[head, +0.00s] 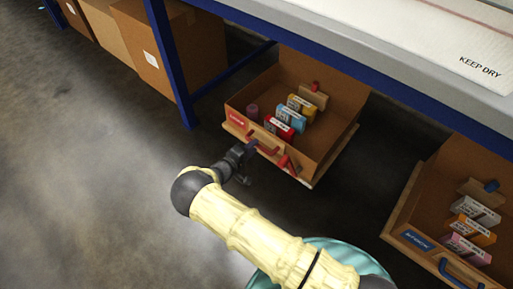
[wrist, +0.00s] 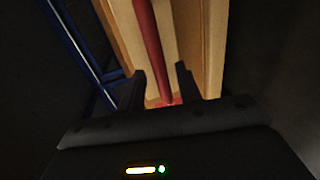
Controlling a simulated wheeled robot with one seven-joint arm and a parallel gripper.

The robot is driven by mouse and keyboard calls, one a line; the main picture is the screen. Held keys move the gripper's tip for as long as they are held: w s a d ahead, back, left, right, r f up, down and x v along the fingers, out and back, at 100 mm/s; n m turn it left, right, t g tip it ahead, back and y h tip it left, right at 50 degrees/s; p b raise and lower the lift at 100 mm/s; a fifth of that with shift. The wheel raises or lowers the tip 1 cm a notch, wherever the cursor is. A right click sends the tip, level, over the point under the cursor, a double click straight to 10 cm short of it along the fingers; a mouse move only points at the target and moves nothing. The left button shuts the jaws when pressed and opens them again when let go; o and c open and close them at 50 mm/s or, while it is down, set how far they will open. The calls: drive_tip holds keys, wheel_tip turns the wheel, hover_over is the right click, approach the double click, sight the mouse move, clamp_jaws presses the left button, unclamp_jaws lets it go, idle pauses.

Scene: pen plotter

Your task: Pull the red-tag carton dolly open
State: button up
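The red-tag carton dolly (head: 326,141) is an open cardboard carton under the bench, with a red label (head: 236,118) on its front. A red handle (head: 268,148) runs along its wooden front edge. My gripper (head: 252,147) is at the left part of this handle. In the wrist view, the red handle (wrist: 148,40) runs between the two fingertips of my gripper (wrist: 160,70). The fingers are apart, with a gap visible beside the bar, so they are not closed on it. The carton holds several small coloured boxes and a dark red cylinder.
A blue-label carton (head: 416,240) with a blue handle (head: 460,273) stands at the lower right. A blue bench leg (head: 172,62) and closed brown cartons (head: 190,50) are at the left. The bench top (head: 400,38) overhangs the dolly. The floor (head: 80,190) in front is clear.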

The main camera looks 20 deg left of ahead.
drive_tip(key=b+x, duration=0.1)
drive_tip(key=x, duration=0.2)
drive_tip(key=shift+f, duration=0.1)
drive_tip(key=shift+a, duration=0.15)
drive_tip(key=shift+d, duration=0.25)
clamp_jaws()
drive_tip(key=shift+s+a, duration=0.1)
drive_tip(key=shift+s, duration=0.1)
